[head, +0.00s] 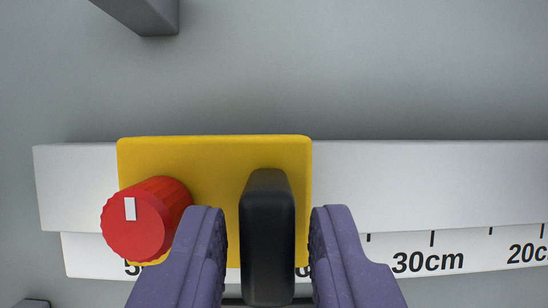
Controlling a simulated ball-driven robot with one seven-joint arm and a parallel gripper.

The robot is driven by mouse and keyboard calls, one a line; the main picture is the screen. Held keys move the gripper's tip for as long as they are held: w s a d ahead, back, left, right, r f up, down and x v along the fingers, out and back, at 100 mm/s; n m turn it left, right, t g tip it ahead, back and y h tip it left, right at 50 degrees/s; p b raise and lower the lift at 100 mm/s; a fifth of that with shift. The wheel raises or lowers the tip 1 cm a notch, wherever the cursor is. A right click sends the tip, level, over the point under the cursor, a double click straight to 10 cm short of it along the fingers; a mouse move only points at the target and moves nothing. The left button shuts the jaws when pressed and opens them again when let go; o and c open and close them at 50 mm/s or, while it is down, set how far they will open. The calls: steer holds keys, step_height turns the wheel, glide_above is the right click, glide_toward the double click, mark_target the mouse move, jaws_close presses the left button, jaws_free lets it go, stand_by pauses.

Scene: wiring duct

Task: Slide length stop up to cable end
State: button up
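The length stop is a yellow block (215,155) on a pale rail, with a black upright handle (267,230) and a red knob (140,222) with a white mark on its left side. My gripper (268,220) has its two purple fingers on either side of the black handle. A narrow gap shows between each finger and the handle, so it is open and not gripping. The fingers hide the lower part of the block. No cable or cable end is in view.
The pale rail (430,180) runs left to right, with a printed scale (490,247) below it reading 30cm and 20c toward the right. The rail right of the block is clear. A grey bracket (150,15) juts in at the top left. A dark grey piece (32,303) shows at the bottom left.

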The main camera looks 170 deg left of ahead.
steer(key=x, duration=0.3)
steer(key=shift+f+b, duration=0.15)
steer(key=shift+b, duration=0.25)
jaws_close()
steer(key=shift+d, duration=0.1)
steer(key=s+d+p, duration=0.1)
steer(key=s+d, duration=0.1)
steer(key=d, duration=0.4)
steer(key=s+d+p, duration=0.1)
steer(key=s+d, duration=0.1)
steer(key=d, duration=0.5)
steer(key=s+d+p, duration=0.1)
steer(key=s+d, duration=0.1)
steer(key=d, duration=0.5)
steer(key=shift+s, duration=0.25)
